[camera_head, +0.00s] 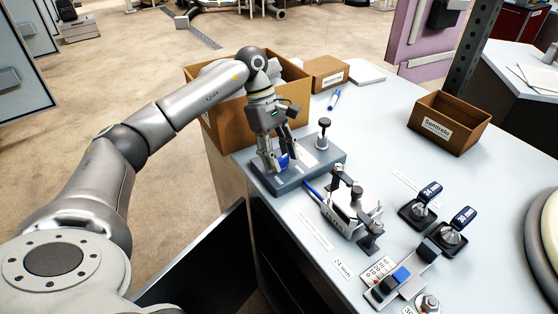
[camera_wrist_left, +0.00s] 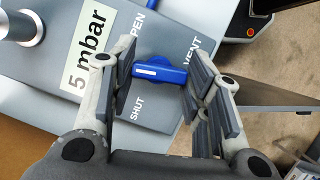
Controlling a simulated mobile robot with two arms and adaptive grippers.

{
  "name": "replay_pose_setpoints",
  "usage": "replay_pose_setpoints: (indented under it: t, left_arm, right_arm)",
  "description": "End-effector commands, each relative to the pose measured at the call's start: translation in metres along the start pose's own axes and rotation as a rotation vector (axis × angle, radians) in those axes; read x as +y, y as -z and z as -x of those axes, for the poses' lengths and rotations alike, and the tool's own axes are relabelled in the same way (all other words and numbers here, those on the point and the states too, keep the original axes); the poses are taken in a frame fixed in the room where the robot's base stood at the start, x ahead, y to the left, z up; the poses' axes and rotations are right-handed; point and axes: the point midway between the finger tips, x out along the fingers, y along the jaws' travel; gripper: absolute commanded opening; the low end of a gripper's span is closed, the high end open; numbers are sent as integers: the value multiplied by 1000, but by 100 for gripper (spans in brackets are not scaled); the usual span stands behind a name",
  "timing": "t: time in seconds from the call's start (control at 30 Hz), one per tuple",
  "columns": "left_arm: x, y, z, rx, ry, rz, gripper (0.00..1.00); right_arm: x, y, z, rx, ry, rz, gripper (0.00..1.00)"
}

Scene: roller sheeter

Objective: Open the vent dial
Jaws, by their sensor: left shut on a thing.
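The blue vent dial (camera_wrist_left: 160,71) sits on a grey base plate (camera_head: 318,165) at the table's left edge. The dial also shows in the head view (camera_head: 284,161), partly hidden by my left gripper (camera_head: 277,163). In the left wrist view the dial lies between the two pads of my left gripper (camera_wrist_left: 158,82), which is shut on it. The dial's white mark points left, between the printed words OPEN and SHUT. The word VENT is at its right. My right gripper is not in view.
A black-topped knob (camera_head: 323,128) stands on the plate behind the gripper. A metal clamp device (camera_head: 350,212) is in front of it. Two blue-handled tools (camera_head: 425,197) (camera_head: 460,224) stand to the right. A labelled open box (camera_head: 449,123) and a cardboard carton (camera_head: 212,120) are farther back.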

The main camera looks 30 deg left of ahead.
Motion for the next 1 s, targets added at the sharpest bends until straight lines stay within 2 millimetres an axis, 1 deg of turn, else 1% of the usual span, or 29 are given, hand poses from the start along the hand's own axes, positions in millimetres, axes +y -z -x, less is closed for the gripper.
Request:
replay_pose_setpoints:
  t: [0.03, 0.1, 0.4, 0.97, 1.0]
  left_arm:
    - [2, 0, 0, 1, 6, -30, 21]
    - [2, 0, 0, 0, 23, -70, 21]
    - [2, 0, 1, 1, 69, -182, 21]
    - [2, 0, 1, 2, 81, -209, 21]
    - [2, 0, 1, 2, 81, -209, 47]
  right_arm:
    - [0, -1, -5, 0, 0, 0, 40]
    - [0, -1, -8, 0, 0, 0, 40]
    - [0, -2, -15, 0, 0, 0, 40]
    - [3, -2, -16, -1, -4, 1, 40]
    - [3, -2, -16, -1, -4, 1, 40]
